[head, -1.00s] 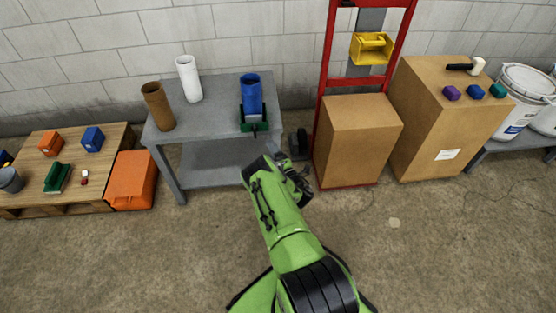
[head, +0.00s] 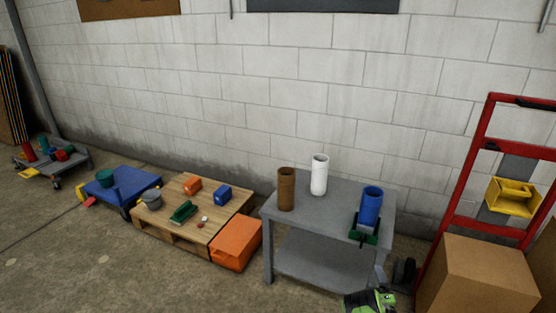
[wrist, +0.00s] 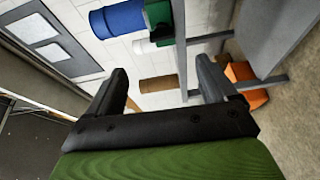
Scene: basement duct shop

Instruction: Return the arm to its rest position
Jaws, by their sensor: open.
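My gripper (wrist: 163,78) is open in the wrist view, its two black fingers wide apart with nothing between them. In the head view only a small green and black part of my arm shows at the bottom edge, in front of the grey table's right side. The grey table (head: 325,201) bears a brown tube (head: 286,190), a white tube (head: 319,176) and a blue cylinder (head: 371,207) standing upright in a green holder (head: 362,233). The wrist view shows the blue cylinder (wrist: 118,19) and brown tube (wrist: 158,83) sideways, beyond the fingers and apart from them.
A red hand truck (head: 470,165) with a yellow part (head: 513,196) and a cardboard box (head: 480,275) stands at right. Left of the table are an orange case (head: 236,243), a wooden pallet (head: 178,228) with small items, a blue dolly (head: 130,189) and a grey cart (head: 62,165). Front-left floor is clear.

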